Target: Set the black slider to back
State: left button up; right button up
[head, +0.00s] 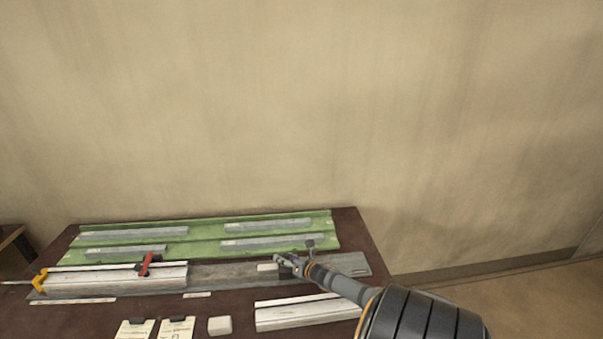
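My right gripper (282,260) reaches in from the lower right and is over the right half of a long grey clamp bed (222,273). The fingers are too small to show whether they are open or shut. A small dark upright piece (310,243) stands just behind the gripper; it may be the black slider, but I cannot tell for sure. A small pale block (267,267) is on the bed beside the fingertips. A white profile (115,280) lies on the left of the bed, with a red clamp (147,264) and a yellow clamp (40,280). My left gripper is not in view.
A green rack (205,240) with several grey profiles lies along the back of the brown table (80,318). In front are a white profile (300,314), a white block (219,325) and two tags (134,329). A wall stands behind.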

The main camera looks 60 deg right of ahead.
jog(key=shift+p+v, duration=1)
jog(key=v, duration=0.7)
jog(key=shift+p, duration=0.3)
jog(key=shift+a, duration=0.1)
